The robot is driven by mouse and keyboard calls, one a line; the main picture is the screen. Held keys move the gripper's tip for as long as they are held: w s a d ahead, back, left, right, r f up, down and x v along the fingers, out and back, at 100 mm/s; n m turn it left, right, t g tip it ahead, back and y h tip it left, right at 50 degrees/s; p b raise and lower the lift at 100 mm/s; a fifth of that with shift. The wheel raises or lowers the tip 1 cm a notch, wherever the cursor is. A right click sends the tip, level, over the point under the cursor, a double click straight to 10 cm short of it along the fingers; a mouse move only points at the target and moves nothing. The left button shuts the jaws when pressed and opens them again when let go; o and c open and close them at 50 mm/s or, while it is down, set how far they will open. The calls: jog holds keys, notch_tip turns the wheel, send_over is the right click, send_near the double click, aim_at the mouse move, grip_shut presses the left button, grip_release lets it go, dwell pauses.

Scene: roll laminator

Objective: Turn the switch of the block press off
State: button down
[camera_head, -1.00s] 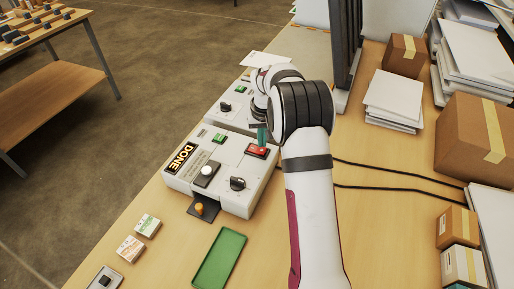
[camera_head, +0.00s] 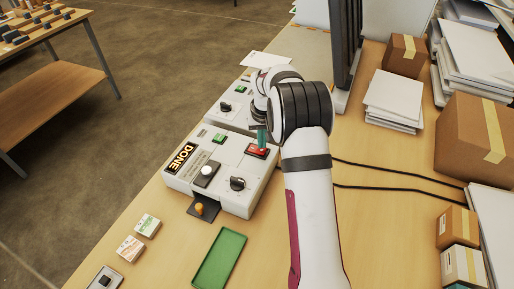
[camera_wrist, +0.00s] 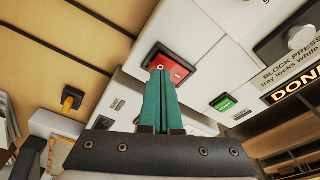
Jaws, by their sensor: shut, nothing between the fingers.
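The block press (camera_head: 227,170) is a white box on the table with a DONE sign; its label also shows in the wrist view (camera_wrist: 288,62). Its red rocker switch (camera_head: 257,152) sits in a black frame on the top, near the back right corner. In the wrist view the red switch (camera_wrist: 178,66) lies right at my fingertips. My gripper (camera_head: 262,144) has teal fingers, closed together and empty, pointing down at the switch. In the wrist view the tips (camera_wrist: 160,74) overlap one end of the switch and seem to touch it. They hide part of it.
The press also carries a black knob (camera_head: 237,184), a white knob (camera_head: 208,171), a green indicator (camera_head: 219,138) and a dark tray with an orange knob (camera_head: 199,208). A second white machine (camera_head: 229,107) stands just behind. A green tray (camera_head: 219,258) lies in front. Cables run right.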

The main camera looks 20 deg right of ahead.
aim_at(262, 151)
jog(key=shift+f, duration=0.65)
jog(key=shift+r, duration=3.55)
jog(key=s+a+r+m, duration=0.1)
jog(key=s+a+r, duration=0.3)
jog(key=s, duration=0.3)
jog(key=s+a+r, duration=0.4)
jog(key=s+a, duration=0.1)
jog(key=s, duration=0.1)
jog(key=s+a+f+g+y, duration=0.1)
jog(key=s+a, duration=0.2)
jog(key=s, duration=0.9)
jog(key=s+a+f+m+g+y, duration=0.1)
jog(key=s+a, duration=0.3)
jog(key=s, duration=0.8)
jog(key=shift+s+a+m, duration=0.2)
jog(key=shift+s+m, duration=0.1)
jog(key=shift+s, duration=0.05)
